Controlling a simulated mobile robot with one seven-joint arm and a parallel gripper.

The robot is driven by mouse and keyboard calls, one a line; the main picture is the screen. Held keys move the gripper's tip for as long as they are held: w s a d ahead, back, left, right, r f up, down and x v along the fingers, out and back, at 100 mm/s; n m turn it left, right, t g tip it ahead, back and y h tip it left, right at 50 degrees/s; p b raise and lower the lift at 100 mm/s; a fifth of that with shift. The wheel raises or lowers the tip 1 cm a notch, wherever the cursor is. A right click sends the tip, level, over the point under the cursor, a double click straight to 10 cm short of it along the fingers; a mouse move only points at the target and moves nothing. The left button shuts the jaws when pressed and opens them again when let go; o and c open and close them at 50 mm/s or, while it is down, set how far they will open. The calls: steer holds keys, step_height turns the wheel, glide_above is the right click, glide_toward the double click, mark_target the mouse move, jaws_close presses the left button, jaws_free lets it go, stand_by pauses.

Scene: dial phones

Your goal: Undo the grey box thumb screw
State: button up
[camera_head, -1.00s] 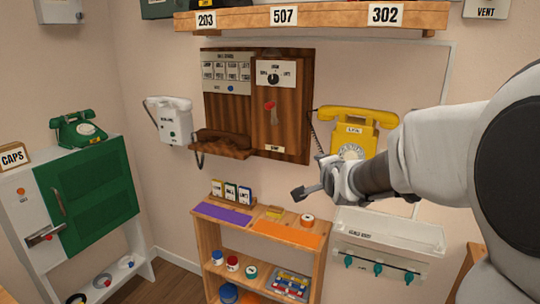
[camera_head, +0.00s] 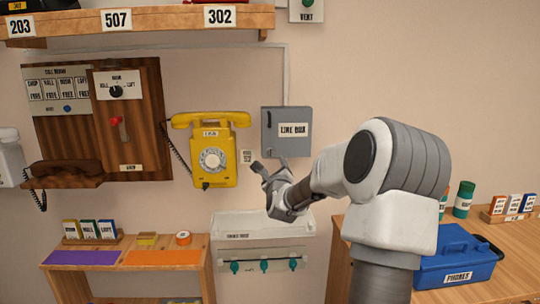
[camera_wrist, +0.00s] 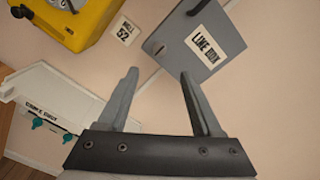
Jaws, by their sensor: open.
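The grey box (camera_head: 286,145), labelled LINE BOX, is on the wall right of the yellow phone. Its door looks shut. A small dark fitting (camera_head: 268,120) shows at its left edge; I cannot tell for sure whether it is the thumb screw. The grey box (camera_wrist: 205,62) also shows at the top right of the wrist view, tilted, with a dark fitting (camera_wrist: 160,48) near its left edge. My gripper (camera_head: 264,167) is just below the box's lower left corner in the picture. In the wrist view its fingers (camera_wrist: 160,75) are apart with nothing between them, pointing towards the box.
The yellow phone (camera_head: 210,150) hangs left of the box, with a small wall label (camera_head: 246,157) between them. A white wall tray (camera_head: 262,225) with teal hooks is below. A wooden table (camera_head: 480,285) with a blue tote (camera_head: 455,258) stands right. The wall right of the box is bare.

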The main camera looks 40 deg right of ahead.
mark_target(270, 152)
steer(key=x, duration=1.3)
steer(key=shift+w+p, duration=0.3)
jaws_close()
